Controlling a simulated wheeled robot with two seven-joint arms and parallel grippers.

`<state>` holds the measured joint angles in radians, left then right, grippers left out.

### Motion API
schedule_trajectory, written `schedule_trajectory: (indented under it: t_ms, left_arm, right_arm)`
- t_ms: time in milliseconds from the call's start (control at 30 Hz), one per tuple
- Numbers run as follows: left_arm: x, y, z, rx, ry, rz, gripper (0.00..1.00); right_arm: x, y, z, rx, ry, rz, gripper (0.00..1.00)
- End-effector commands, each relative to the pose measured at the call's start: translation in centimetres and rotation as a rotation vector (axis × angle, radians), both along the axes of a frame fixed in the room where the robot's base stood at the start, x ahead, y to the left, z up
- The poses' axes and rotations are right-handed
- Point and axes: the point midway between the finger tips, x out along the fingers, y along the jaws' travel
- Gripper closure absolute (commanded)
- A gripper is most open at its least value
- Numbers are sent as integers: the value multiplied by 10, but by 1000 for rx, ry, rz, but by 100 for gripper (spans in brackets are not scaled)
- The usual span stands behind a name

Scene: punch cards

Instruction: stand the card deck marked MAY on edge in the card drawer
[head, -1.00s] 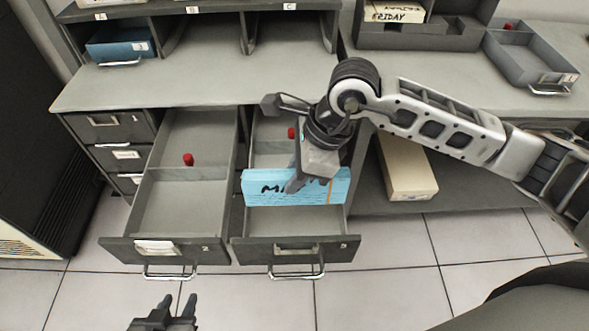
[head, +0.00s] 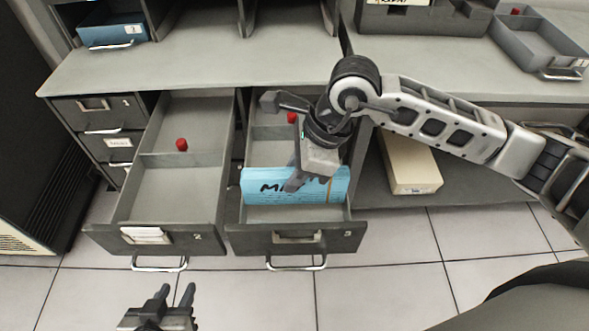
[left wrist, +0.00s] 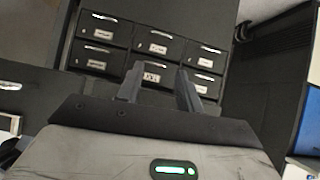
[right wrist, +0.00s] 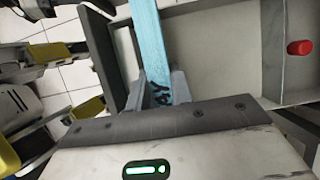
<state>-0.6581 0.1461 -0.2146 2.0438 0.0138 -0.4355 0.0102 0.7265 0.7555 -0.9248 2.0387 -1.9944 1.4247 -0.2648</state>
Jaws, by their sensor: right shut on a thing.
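The blue card deck (head: 262,187) has dark handwriting starting with M, partly covered by the gripper. It stands upright, long side across the front compartment of open drawer 3 (head: 335,238). Its lower part is inside the drawer; whether it touches the bottom I cannot tell. My right gripper (head: 293,184) is shut on the deck from above. In the right wrist view the deck (right wrist: 150,40) runs up between the fingers. My left gripper (head: 176,296) is empty and open in front of drawer 2; its fingers (left wrist: 158,85) are apart in the left wrist view.
Open drawer 2 (head: 205,240) is beside drawer 3, with a red knob (head: 181,145) on its divider. Another red knob (head: 292,117) is in drawer 3. A blue tray (head: 112,34) sits in the shelf, a grey tray (head: 535,45) on the right counter. A cream box (head: 410,165) lies below.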

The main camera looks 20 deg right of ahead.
Motion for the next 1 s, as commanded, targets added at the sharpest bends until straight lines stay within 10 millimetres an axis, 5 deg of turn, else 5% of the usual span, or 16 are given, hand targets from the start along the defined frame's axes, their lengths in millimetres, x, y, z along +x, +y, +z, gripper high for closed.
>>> schedule_trajectory:
  t_ms: [567,1000]
  left_arm:
    - [-5,0,-4,0,9,-3,64]
    - [1,-3,-17,-21,-11,-1,64]
  right_arm:
    - [0,0,-1,1,-2,-1,100]
    - [0,0,-28,2,-2,1,100]
